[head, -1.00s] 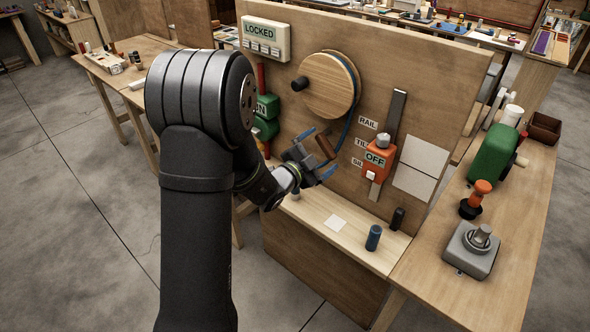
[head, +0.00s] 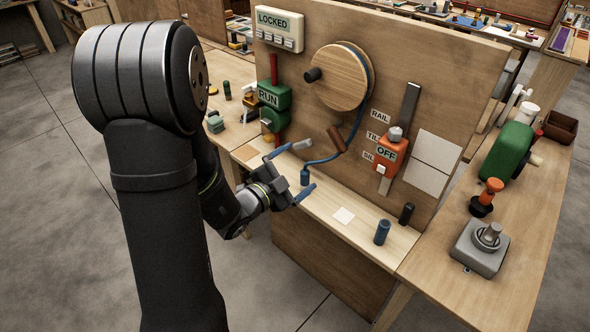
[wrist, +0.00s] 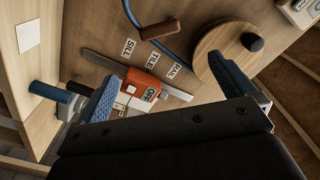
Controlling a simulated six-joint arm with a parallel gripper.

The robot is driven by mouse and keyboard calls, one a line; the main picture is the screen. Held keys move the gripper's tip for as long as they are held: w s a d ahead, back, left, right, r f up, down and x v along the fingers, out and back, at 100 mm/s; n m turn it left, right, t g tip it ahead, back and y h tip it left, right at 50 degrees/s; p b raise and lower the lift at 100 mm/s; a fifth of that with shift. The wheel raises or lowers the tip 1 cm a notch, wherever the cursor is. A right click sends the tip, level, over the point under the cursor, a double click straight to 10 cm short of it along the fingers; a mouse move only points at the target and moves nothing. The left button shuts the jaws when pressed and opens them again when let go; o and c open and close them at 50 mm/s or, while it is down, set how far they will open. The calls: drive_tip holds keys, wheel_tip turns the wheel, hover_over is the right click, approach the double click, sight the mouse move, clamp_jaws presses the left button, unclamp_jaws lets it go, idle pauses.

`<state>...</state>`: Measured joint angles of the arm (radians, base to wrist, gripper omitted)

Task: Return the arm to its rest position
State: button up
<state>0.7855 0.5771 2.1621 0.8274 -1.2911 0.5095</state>
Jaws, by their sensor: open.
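My gripper (head: 297,170) is open and empty, its blue fingers spread, in front of the upright wooden board (head: 440,95) and above its wooden ledge (head: 325,200). My arm is bent, with its elbow at the upper left of the head view. In the wrist view the two blue fingers stand wide apart (wrist: 170,80), with nothing held between them. The board, the orange OFF box (wrist: 143,90) and the wooden disc (wrist: 222,58) show beyond the fingers. The gripper's dark body covers the bottom of that view.
A blue hose (head: 348,142) hangs from the disc to the ledge beside my gripper. A green RUN unit (head: 272,97) is at left. A blue cylinder (head: 382,232) and a black one (head: 406,213) stand on the ledge. The right bench (head: 535,220) holds several tools.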

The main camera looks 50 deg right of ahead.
sight(336, 140)
idle(0.4)
drive_tip(key=d, duration=1.7)
drive_tip(key=shift+d, duration=0.2)
drive_tip(key=shift+a, duration=0.1)
drive_tip(key=shift+d, duration=0.3)
drive_tip(key=shift+s+a+r+n, duration=0.15)
drive_tip(key=shift+a+r+n, duration=0.05)
drive_tip(key=shift+n, duration=0.6)
drive_tip(key=n, duration=0.3)
drive_tip(key=shift+s+r, duration=0.15)
drive_tip(key=shift+r, duration=0.25)
drive_tip(key=n, duration=0.2)
drive_tip(key=r+n, duration=0.1)
drive_tip(key=n, duration=0.1)
drive_tip(key=shift+s+r+n, duration=0.1)
drive_tip(key=shift+n, duration=0.2)
drive_tip(key=a, duration=0.7)
drive_tip(key=shift+a, duration=0.35)
idle(1.1)
